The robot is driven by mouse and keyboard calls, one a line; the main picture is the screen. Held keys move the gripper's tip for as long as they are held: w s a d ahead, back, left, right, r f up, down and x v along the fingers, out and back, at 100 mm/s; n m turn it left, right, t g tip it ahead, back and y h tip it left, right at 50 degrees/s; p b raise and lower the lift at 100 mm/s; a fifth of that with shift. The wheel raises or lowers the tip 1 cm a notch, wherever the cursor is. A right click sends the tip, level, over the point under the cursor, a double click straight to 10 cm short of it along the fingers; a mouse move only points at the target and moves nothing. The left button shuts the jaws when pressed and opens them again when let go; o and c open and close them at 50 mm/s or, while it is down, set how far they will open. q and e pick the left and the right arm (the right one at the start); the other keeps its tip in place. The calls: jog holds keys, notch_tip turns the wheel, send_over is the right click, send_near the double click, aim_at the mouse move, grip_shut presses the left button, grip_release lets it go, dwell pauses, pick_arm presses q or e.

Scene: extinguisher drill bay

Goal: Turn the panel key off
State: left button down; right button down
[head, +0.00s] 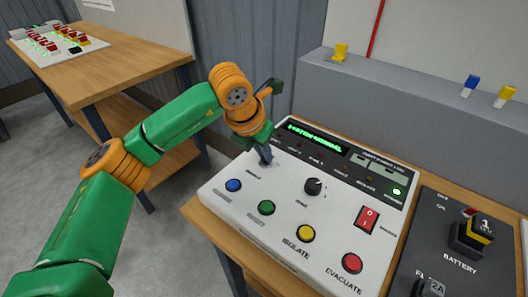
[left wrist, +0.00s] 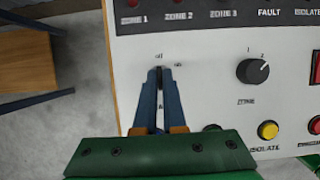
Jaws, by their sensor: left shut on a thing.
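The control panel (head: 285,215) is a white sloped box on a wooden table. My left gripper (head: 265,157) reaches down to its upper left part, left of the black zone knob (head: 313,187). In the left wrist view, the fingertips (left wrist: 159,75) are shut on the small dark panel key (left wrist: 159,72). The key lies about in line with the small "off" mark above it; the "on" mark is to its upper right. The fingers hide most of the key. In the head view the key is hidden by the gripper.
Blue (head: 233,185), green (head: 266,208), yellow (head: 306,233) and red (head: 352,263) buttons line the panel's front. A red rocker switch (head: 367,219) is at its right. A dark battery box (head: 455,250) stands right of the panel. A grey ledge (head: 400,105) runs behind.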

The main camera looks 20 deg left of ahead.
pick_arm(q)
jog(key=c, duration=1)
grip_release()
jog(key=b+v, duration=0.1)
jog(key=v, duration=0.6)
